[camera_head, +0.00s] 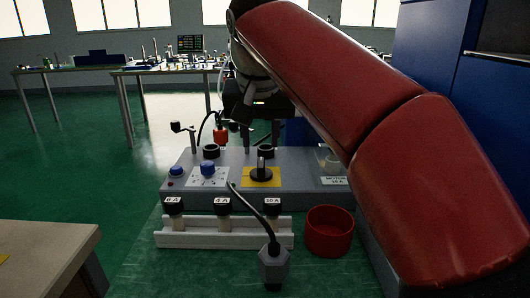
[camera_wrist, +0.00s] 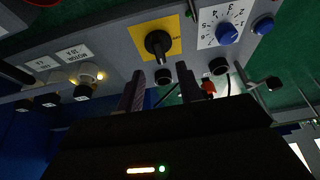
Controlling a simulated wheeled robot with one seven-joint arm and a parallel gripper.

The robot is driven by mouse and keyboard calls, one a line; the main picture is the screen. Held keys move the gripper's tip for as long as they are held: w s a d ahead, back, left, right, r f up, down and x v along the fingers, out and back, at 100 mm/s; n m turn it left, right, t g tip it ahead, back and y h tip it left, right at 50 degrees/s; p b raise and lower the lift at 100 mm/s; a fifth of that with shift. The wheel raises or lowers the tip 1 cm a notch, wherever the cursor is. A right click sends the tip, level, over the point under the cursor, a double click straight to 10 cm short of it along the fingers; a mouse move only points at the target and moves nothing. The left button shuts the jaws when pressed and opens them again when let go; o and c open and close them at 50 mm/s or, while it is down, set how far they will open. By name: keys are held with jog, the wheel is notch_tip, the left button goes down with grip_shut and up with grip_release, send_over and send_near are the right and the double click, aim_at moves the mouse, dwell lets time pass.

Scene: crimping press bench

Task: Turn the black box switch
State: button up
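The black rotary switch (camera_head: 262,172) sits on a yellow plate (camera_head: 248,182) on top of the grey box (camera_head: 310,182). In the wrist view the switch (camera_wrist: 158,43) shows a round black base with a raised grip bar, on the yellow plate (camera_wrist: 140,34). The switch appears just beyond the fingertips, roughly in line with the gap, with no visible contact. In the head view my gripper is dark and partly hidden behind my red arm, above the box's back edge.
A blue dial knob (camera_head: 207,168) on a numbered white plate and a blue button (camera_head: 177,171) sit left of the switch. Black round sockets (camera_head: 211,151) line the back. In front stand a white rack (camera_head: 176,233) with labelled black-capped pieces, a red cup (camera_head: 329,231) and a probe-like tool (camera_head: 272,262).

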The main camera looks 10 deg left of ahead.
aim_at(261, 163)
jog(key=b+x, duration=0.1)
jog(key=x, duration=0.5)
jog(key=shift+w+f, duration=0.1)
jog(key=shift+f, duration=0.25)
grip_shut()
